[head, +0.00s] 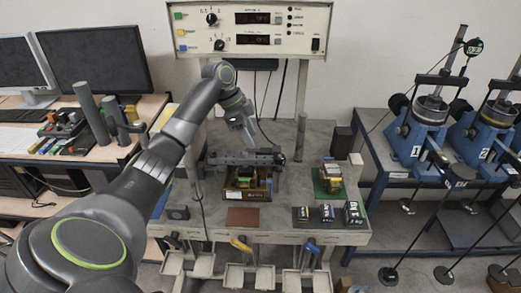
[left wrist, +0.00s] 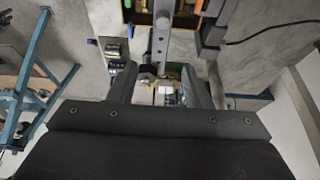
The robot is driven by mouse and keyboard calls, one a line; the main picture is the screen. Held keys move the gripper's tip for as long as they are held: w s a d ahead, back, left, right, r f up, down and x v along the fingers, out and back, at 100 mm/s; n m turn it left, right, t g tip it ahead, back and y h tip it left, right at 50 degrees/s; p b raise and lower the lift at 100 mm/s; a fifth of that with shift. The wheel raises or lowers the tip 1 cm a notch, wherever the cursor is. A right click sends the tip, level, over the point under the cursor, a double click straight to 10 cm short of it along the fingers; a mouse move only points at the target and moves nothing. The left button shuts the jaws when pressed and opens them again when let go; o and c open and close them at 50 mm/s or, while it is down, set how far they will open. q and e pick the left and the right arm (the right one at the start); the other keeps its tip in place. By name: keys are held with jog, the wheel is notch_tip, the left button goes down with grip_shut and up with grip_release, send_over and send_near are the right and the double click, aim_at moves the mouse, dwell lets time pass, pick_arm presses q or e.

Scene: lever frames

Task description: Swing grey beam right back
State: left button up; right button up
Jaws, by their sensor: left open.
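The grey beam (head: 228,158) is a dark bar lying crosswise over the middle of the grey bench in the head view. In the left wrist view the beam (left wrist: 161,38) shows holes along it and runs from the top edge down to between my fingers. My left gripper (head: 249,142) points down just above the right part of the beam. In the left wrist view my left gripper (left wrist: 158,84) is open, with one finger on each side of the beam's near end. Whether a finger touches it is unclear. My right gripper is not in view.
An open box of parts (head: 246,195) sits under the beam. A green-based block (head: 329,181) and small dark boxes (head: 327,214) are at right on the bench. An upright post (head: 301,138) stands behind. Blue lever frames (head: 420,138) stand on the right table.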

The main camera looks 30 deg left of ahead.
aim_at(262, 158)
pick_arm(q)
jog(key=p+x, duration=0.1)
jog(key=x, duration=0.4)
jog(key=shift+d+f, duration=0.15)
jog(key=shift+p+x, duration=0.5)
jog(key=shift+x, duration=0.45)
jog(key=shift+w+d+f, duration=0.1)
jog(key=shift+f, duration=0.2)
jog(key=shift+w+f, duration=0.1)
jog(key=shift+f, duration=0.1)
grip_shut()
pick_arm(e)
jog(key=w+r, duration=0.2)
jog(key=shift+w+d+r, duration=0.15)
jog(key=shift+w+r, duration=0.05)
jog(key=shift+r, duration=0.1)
